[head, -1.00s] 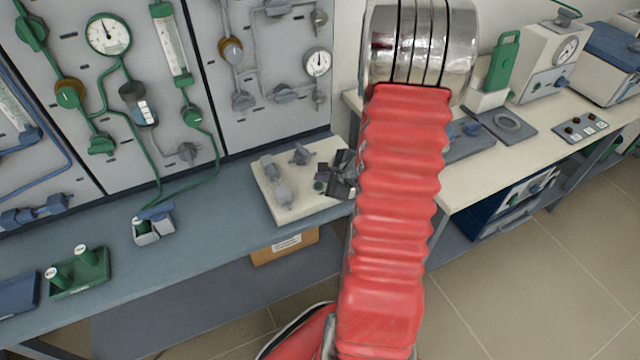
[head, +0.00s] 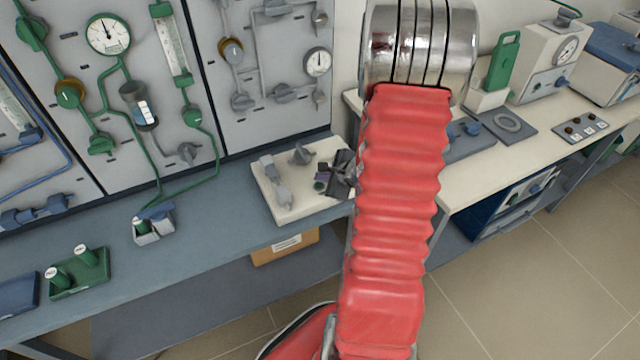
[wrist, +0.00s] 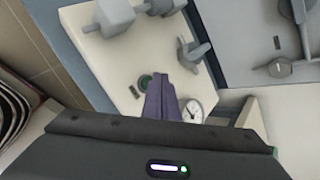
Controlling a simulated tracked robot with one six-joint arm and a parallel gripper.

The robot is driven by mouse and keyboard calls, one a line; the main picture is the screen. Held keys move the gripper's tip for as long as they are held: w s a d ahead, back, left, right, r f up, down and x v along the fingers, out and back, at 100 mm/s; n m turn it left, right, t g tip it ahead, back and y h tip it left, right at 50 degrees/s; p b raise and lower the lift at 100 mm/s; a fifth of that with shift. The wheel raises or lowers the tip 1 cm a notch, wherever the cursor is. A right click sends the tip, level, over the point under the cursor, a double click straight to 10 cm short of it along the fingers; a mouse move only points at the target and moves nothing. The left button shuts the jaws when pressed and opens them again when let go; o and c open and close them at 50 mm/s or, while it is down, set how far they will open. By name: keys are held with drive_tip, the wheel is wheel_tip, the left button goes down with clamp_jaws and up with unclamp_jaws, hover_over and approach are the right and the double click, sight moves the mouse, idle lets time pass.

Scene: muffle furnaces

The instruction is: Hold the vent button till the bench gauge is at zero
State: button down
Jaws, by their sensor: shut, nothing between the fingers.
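The vent button (wrist: 145,81) is a small green disc in a dark ring on a pale bench plate (wrist: 112,60). The bench gauge (wrist: 193,111) is a small white dial, partly hidden behind my fingers in the wrist view; its needle is too small to read. My gripper (wrist: 162,80) is shut and empty, its purplish fingertips just right of the button in that view. I cannot tell their height above the plate. In the head view my gripper (head: 323,173) is over the plate's right side, beside the green button (head: 319,187). The gauge is not visible there.
A grey fitting (head: 275,181) and a grey lever valve (head: 302,154) stand on the same plate near my gripper. The wall panel (head: 283,130) rises behind. The blue-grey bench (head: 215,232) has free room left of the plate.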

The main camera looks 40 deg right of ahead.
sight(321, 187)
drive_tip(key=shift+f, duration=0.85)
idle(2.3)
drive_tip(key=shift+r, duration=0.9)
wheel_tip(321, 187, up, 5)
idle(0.7)
drive_tip(key=shift+w, duration=0.1)
idle(0.7)
